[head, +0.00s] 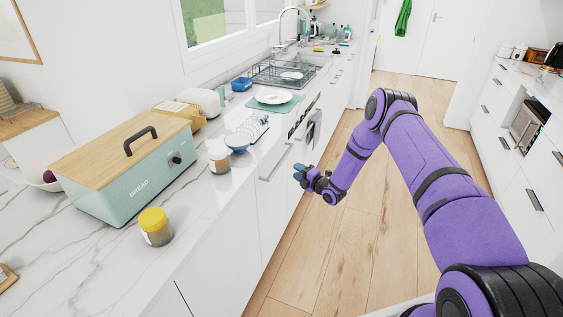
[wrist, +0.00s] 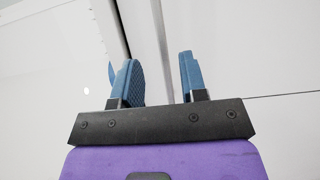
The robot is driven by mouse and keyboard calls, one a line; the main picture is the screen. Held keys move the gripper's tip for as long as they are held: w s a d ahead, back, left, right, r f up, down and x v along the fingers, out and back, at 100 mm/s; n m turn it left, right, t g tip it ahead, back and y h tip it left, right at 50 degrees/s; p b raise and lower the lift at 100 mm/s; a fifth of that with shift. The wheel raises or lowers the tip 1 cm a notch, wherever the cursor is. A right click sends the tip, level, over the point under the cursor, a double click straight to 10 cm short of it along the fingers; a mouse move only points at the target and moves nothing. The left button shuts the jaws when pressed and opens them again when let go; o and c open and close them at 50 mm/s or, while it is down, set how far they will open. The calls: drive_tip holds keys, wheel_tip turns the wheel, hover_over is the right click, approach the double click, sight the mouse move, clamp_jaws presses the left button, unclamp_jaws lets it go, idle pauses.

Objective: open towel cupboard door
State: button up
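White cupboard fronts run under the left counter in the head view. A grey towel (head: 314,129) hangs at one of them, just beyond my gripper. I take the white front near it to be the towel cupboard door (head: 276,205), but cannot be sure. My gripper (head: 299,174) is low in front of these fronts. In the wrist view my gripper (wrist: 160,80) has its two blue fingers apart, with nothing held between them. White panels and a grey vertical bar (wrist: 161,45) lie beyond the fingertips; whether the fingers touch them cannot be told.
The left counter holds a green bread box (head: 125,180), a yellow-lidded jar (head: 155,228), a dish rack (head: 285,72) and other kitchenware. White drawers (head: 500,130) stand along the right wall. The wooden floor (head: 345,240) between the two sides is clear.

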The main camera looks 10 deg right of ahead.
sight(282, 160)
drive_tip(key=x, duration=1)
